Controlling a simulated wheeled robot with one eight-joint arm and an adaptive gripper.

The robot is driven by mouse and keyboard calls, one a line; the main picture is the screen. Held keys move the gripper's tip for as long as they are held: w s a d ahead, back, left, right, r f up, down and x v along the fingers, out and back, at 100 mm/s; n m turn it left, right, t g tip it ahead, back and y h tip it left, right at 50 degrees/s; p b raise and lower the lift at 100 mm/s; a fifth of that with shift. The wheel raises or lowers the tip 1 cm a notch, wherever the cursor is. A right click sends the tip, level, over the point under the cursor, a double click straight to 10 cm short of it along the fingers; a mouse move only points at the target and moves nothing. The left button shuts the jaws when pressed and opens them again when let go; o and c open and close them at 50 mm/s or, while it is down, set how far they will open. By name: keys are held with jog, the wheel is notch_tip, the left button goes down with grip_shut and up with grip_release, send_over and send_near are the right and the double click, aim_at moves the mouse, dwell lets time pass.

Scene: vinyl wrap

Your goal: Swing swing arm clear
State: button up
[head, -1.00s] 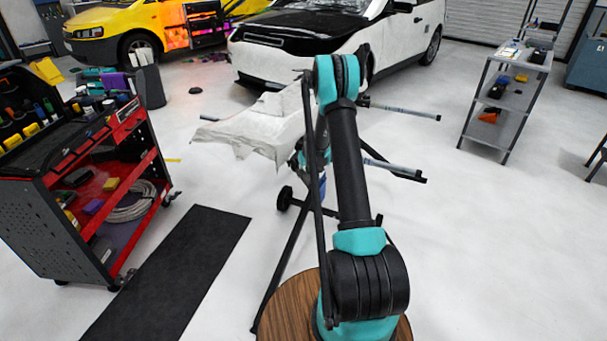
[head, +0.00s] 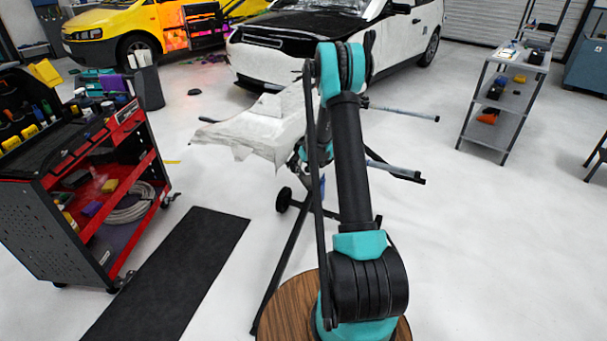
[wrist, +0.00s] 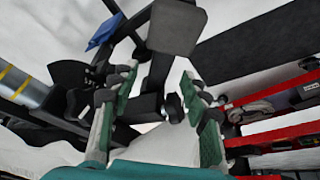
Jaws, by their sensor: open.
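A stand with a dark frame holds a white draped panel (head: 255,128) in the head view. Two pale bars with black ends, the upper one (head: 405,112) and the lower one (head: 395,170), stick out to its right. I cannot tell which part is the swing arm. My gripper (wrist: 158,82) is open in the wrist view, with green-padded fingers on either side of dark frame parts. A dark square plate (wrist: 176,28) lies just beyond the fingertips. I see nothing held. In the head view my own arm hides most of the gripper and the stand's middle.
A red and black tool cart (head: 85,185) stands at left, beside a black mat (head: 170,275). A white car with a black hood (head: 300,35) is behind the stand. A grey shelf cart (head: 505,95) stands at right. Open floor lies at right of the stand.

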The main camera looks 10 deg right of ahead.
jog(key=v, duration=0.7)
jog(key=shift+s+r, duration=0.2)
